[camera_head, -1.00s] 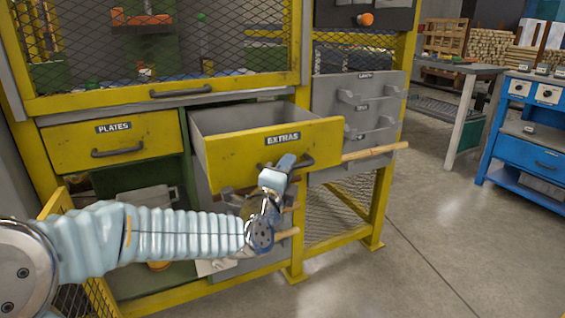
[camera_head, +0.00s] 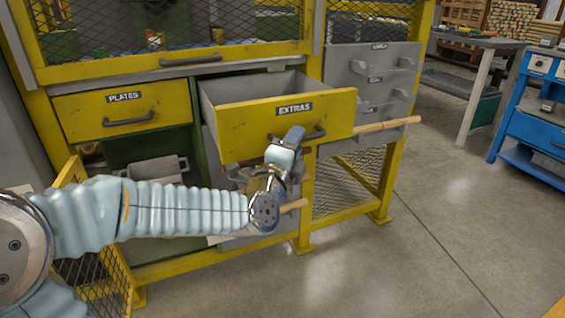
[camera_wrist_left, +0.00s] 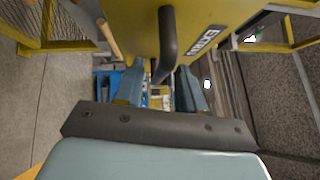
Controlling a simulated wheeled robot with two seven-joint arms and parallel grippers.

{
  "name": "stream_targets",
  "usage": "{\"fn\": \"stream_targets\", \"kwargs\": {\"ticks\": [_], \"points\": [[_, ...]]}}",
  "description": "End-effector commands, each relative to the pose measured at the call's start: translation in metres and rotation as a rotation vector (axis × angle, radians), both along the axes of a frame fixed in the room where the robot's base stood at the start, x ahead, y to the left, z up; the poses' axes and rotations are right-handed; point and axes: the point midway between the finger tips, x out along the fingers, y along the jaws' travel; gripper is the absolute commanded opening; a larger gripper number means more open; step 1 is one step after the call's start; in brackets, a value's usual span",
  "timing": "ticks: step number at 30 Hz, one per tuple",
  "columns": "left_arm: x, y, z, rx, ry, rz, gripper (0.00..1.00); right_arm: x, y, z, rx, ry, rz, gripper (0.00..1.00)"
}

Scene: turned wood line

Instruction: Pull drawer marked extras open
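The yellow drawer front marked EXTRAS (camera_head: 245,128) stands pulled out from the cabinet, and its grey inside shows. Its dark bar handle (camera_head: 318,132) is below the label, partly hidden by my left gripper (camera_head: 292,138). In the left wrist view, the handle (camera_wrist_left: 168,40) reaches down between the two fingers of my left gripper (camera_wrist_left: 160,70). The fingers are apart, with gaps on both sides of the bar. My right gripper is in neither view.
A shut yellow PLATES drawer (camera_head: 90,112) is to the left. A wooden rod (camera_head: 385,126) sticks out right of the EXTRAS drawer, and another rod end (camera_head: 293,205) is below. Grey drawers (camera_head: 368,75) stand at right. Open concrete floor (camera_head: 435,215) lies to the right.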

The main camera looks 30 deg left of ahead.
Motion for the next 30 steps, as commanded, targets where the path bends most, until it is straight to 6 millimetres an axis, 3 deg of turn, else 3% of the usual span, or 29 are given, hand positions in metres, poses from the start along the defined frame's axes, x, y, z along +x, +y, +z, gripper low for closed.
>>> {"fn": "stream_targets", "kwargs": {"ticks": [7,9,12,19,30], "points": [[-0.065,-0.004,-0.007,0.000,-0.003,0.001,0.39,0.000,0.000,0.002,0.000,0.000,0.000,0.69],[-0.079,-0.004,-0.016,-0.002,-0.006,0.002,0.39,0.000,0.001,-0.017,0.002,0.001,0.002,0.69],[-0.096,-0.006,-0.019,-0.001,-0.005,0.002,0.39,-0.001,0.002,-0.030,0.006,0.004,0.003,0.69],[-0.114,-0.008,-0.018,-0.001,-0.001,0.001,0.39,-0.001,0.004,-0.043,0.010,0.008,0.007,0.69],[-0.116,-0.009,-0.015,0.000,0.000,-0.002,0.39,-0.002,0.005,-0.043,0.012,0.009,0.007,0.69]]}}
